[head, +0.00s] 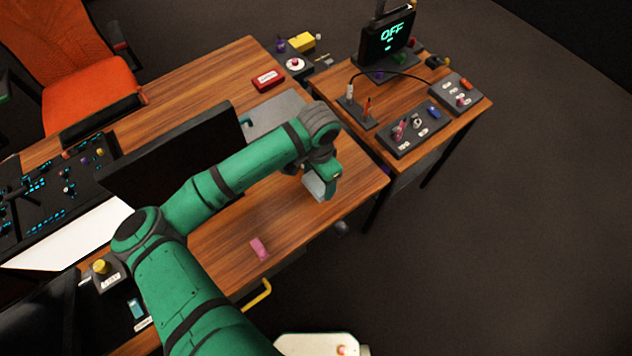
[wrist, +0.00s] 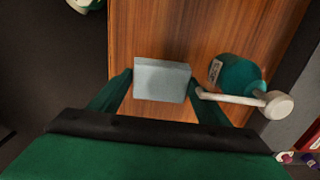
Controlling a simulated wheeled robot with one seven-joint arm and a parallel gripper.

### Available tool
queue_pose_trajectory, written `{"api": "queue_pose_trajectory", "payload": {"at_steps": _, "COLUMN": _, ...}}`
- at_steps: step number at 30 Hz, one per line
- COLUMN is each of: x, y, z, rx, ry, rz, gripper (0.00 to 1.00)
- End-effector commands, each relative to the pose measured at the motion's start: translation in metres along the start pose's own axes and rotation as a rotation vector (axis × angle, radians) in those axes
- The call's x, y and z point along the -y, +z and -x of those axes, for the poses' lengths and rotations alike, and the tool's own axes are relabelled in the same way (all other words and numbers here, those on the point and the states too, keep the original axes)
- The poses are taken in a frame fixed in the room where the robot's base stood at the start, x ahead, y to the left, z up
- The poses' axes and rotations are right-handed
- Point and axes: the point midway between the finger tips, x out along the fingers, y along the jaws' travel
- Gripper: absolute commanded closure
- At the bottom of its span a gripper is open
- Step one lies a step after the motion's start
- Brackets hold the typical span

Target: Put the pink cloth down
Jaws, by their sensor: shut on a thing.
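The pink cloth (head: 259,248), a small pink piece, lies on the wooden desk near its front edge. It is apart from my gripper. My gripper (head: 322,190) is over the right part of the desk, up and to the right of the pink cloth. In the wrist view my gripper (wrist: 160,92) is shut on a pale grey block (wrist: 162,78), with one green finger on each side. The pale grey block also shows beneath my gripper in the head view (head: 313,185). The pink cloth does not show in the wrist view.
A green round thing (wrist: 238,76) with a pale lever is close to the right finger. A dark monitor (head: 170,150) stands left on the desk. A side table (head: 415,160) with switch panels and a display (head: 388,38) is at the right. Bare desk surrounds the pink cloth.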

Motion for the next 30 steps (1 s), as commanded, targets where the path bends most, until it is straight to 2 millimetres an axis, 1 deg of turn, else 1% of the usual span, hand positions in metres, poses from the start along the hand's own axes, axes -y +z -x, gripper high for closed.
{"api": "queue_pose_trajectory", "payload": {"at_steps": 1, "x": 0.009, "y": 0.001, "z": 0.001, "rx": 0.001, "ry": -0.001, "rz": 0.004, "gripper": 0.48}}
{"api": "queue_pose_trajectory", "payload": {"at_steps": 3, "x": 0.007, "y": 0.001, "z": -0.013, "rx": 0.002, "ry": 0.002, "rz": 0.002, "gripper": 0.48}}
{"api": "queue_pose_trajectory", "payload": {"at_steps": 7, "x": 0.006, "y": 0.000, "z": -0.029, "rx": 0.001, "ry": 0.000, "rz": 0.001, "gripper": 0.48}}
{"api": "queue_pose_trajectory", "payload": {"at_steps": 20, "x": 0.007, "y": 0.001, "z": -0.035, "rx": 0.000, "ry": 0.000, "rz": 0.004, "gripper": 0.48}}
{"api": "queue_pose_trajectory", "payload": {"at_steps": 21, "x": 0.007, "y": 0.001, "z": -0.035, "rx": 0.000, "ry": 0.000, "rz": 0.004, "gripper": 0.28}}
{"api": "queue_pose_trajectory", "payload": {"at_steps": 23, "x": 0.008, "y": 0.001, "z": -0.035, "rx": 0.000, "ry": 0.000, "rz": 0.004, "gripper": 0.14}}
{"api": "queue_pose_trajectory", "payload": {"at_steps": 24, "x": 0.008, "y": 0.002, "z": -0.035, "rx": 0.000, "ry": 0.000, "rz": 0.004, "gripper": 0.12}}
{"api": "queue_pose_trajectory", "payload": {"at_steps": 30, "x": 0.008, "y": 0.002, "z": -0.035, "rx": 0.000, "ry": 0.000, "rz": 0.005, "gripper": 0.12}}
